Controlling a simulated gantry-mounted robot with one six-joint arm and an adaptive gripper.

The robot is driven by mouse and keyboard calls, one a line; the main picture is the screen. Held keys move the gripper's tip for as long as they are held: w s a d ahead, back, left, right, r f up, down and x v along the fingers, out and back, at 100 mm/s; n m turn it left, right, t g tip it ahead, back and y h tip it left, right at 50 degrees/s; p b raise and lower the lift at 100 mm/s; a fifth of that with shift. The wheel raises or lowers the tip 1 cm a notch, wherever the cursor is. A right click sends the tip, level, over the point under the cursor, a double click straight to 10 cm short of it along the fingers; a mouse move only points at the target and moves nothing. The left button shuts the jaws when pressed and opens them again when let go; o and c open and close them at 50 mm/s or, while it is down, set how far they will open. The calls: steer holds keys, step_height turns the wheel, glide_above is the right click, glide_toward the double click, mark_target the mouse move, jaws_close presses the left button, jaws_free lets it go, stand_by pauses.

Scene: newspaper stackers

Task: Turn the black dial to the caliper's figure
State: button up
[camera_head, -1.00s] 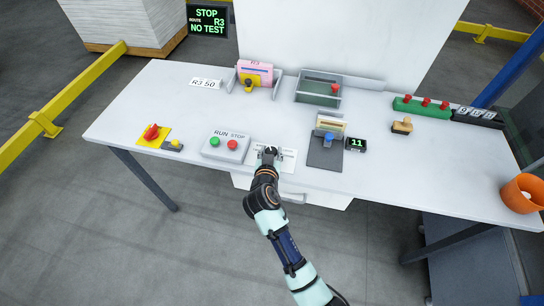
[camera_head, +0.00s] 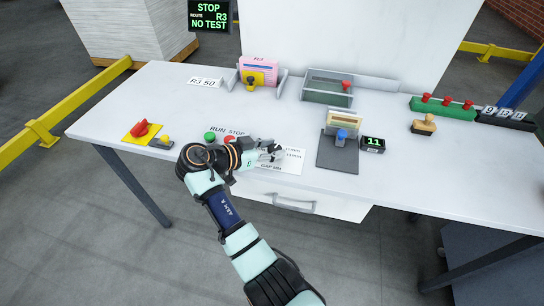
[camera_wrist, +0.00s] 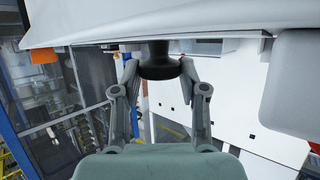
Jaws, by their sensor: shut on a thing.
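The black dial (camera_wrist: 160,62) sits between my two fingertips in the wrist view, gripped from both sides. My gripper (camera_wrist: 160,70) also shows in the head view (camera_head: 274,150), low over the white GAP MM plate (camera_head: 292,165) near the table's front edge. There the fingers and wrist largely hide the dial, and I cannot read its setting. The caliper (camera_head: 338,152) is a dark grey base with a blue knob and a cream stack standing in it. Its small display (camera_head: 373,143) beside it reads 11 in green.
The RUN/STOP box (camera_head: 210,136) is just left of my gripper, partly behind my wrist. A red switch on a yellow plate (camera_head: 141,131) lies further left. Trays (camera_head: 327,97), a wooden stamp (camera_head: 424,125) and a green rack (camera_head: 443,107) stand behind and right. A sign (camera_head: 209,15) reads STOP, R3, NO TEST.

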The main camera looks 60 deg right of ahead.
steer(key=shift+f+m+g+y+b, duration=0.25)
steer(key=shift+m+g+y+b, duration=0.15)
steer(key=shift+m+b, duration=0.1)
steer(key=o, duration=1.1)
steer(key=shift+r, duration=0.1)
steer(key=v, duration=1.2)
steer(key=shift+w, duration=0.1)
